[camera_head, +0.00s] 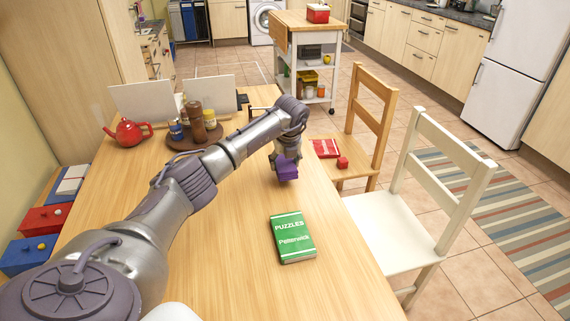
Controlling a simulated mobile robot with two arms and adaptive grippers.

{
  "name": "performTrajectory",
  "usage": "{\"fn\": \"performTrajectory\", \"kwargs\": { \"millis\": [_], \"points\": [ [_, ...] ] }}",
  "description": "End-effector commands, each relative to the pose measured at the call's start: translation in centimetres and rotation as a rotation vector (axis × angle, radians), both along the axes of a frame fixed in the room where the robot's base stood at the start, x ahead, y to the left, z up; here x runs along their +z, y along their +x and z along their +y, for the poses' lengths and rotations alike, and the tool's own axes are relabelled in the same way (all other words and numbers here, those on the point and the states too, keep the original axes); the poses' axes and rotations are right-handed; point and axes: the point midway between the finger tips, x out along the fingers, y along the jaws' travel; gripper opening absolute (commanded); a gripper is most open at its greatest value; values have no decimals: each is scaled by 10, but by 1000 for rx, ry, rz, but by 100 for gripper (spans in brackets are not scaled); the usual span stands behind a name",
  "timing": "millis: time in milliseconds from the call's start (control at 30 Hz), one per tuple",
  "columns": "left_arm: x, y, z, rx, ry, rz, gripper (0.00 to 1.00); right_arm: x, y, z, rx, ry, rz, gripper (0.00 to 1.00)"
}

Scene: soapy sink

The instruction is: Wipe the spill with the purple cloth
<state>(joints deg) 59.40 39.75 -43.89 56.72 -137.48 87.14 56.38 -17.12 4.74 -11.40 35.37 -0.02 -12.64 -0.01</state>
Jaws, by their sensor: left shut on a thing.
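My left gripper (285,158) is in the middle of the view, over the right part of the wooden table (200,250). It is shut on the purple cloth (288,172), which shows as a small bunched purple piece below the fingers. I cannot tell whether the cloth touches the table top. No spill can be made out on the visible table top; my left arm hides part of it. My right gripper is not in view.
A green puzzle book (292,237) lies near the table's right edge. A red teapot (128,131) and a round tray (173,142) with shakers and jars stand at the far left. A wooden chair (378,115) and a white chair (398,235) stand along the right side.

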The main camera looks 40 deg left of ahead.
Motion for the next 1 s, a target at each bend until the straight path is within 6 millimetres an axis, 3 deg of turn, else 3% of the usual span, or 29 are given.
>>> {"fn": "performTrajectory", "kwargs": {
  "millis": [200,600,1000],
  "points": [
    [26,0,0,0,2,-1,34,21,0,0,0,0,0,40],
    [28,0,0,0,1,-1,34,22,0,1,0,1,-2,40],
    [58,0,0,-1,1,0,34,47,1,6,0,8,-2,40]
  ]
}}
